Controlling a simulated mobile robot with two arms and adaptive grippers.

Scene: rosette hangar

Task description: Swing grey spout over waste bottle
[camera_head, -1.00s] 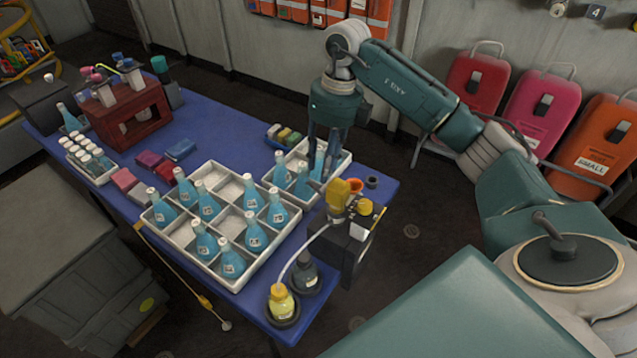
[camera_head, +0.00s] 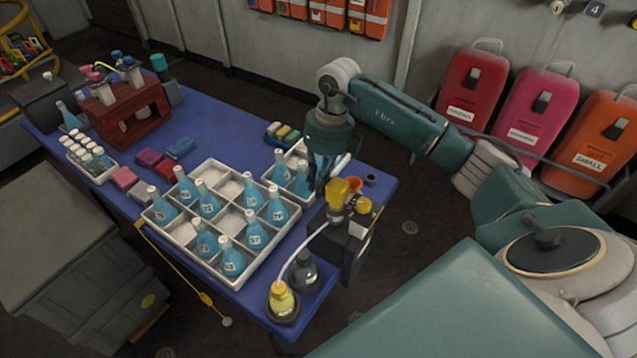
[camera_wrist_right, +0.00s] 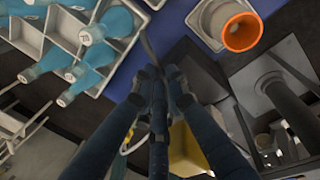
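My right gripper (camera_head: 320,186) hangs fingers down at the left of the yellow and orange dispenser (camera_head: 342,192), behind the dispenser as I look. In the right wrist view its teal fingers (camera_wrist_right: 158,76) lie close together. A thin dark strip (camera_wrist_right: 148,45), perhaps the grey spout, shows just past the tips; I cannot tell if they grip it. The fingers largely hide the spout in the head view. A dark grey bottle (camera_head: 304,274), perhaps the waste bottle, stands at the near table corner beside a yellow bottle (camera_head: 281,300). My left gripper is out of view.
A white divided tray (camera_head: 262,262) with several blue bottles fills the table's middle. A smaller white tray (camera_head: 297,156) with blue bottles stands close beside the gripper. A white tube (camera_head: 303,243) runs from the dispenser to the yellow bottle. Bare blue table (camera_head: 225,150) lies farther back.

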